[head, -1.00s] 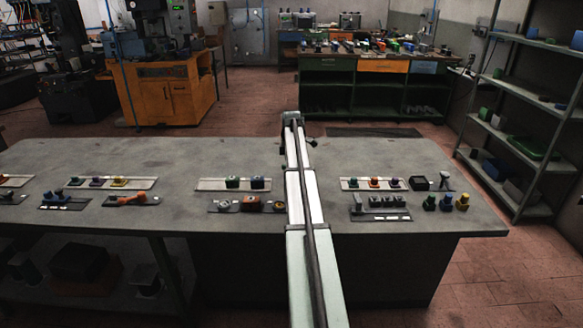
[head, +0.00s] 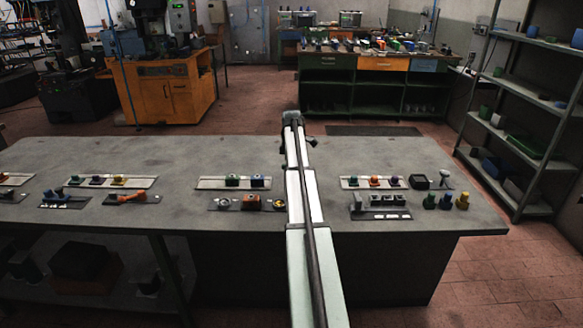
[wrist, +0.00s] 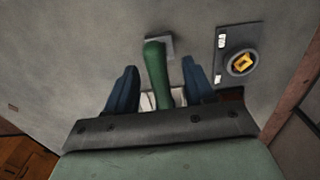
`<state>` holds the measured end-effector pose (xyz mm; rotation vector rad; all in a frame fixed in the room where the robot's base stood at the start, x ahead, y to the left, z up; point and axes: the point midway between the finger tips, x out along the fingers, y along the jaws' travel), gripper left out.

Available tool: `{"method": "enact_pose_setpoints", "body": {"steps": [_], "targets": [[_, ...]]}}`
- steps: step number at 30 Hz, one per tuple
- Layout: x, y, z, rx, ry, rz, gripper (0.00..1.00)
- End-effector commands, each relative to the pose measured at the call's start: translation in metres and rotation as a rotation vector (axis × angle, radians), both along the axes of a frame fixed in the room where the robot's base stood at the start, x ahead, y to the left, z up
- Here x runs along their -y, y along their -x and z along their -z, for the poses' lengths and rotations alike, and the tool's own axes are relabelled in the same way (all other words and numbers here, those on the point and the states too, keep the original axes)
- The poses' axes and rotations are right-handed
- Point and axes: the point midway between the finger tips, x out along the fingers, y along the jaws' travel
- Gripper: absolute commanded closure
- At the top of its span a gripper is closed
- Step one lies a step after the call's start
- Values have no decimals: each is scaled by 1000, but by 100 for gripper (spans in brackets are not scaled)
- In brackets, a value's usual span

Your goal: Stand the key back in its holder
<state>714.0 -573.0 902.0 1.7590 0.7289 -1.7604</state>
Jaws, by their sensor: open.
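In the wrist view my gripper (wrist: 159,66) is open, with its two blue fingers apart. A long green piece (wrist: 157,75), which may be the key, stands between them, with a visible gap to each finger. Its far end overlaps a small grey square (wrist: 166,44), which may be its holder; I cannot tell whether it is seated in it. Its near end is hidden by my gripper's dark body. In the head view my arm reaches over the workbench (head: 150,160), and my fingers cannot be made out there.
In the wrist view a dark plate (wrist: 222,42) carries a round dial with a yellow centre (wrist: 241,62), right of my gripper. In the head view a light rail with green and blue blocks (head: 210,184) lies left of my arm. More small parts stand right.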

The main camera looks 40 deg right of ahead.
Motion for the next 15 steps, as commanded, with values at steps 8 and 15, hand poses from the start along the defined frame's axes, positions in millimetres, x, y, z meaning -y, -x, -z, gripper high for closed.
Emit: {"method": "enact_pose_setpoints", "body": {"steps": [8,15], "targets": [[0,-1,-21,1,1,0,47],[1,-1,-67,2,2,0,47]]}}
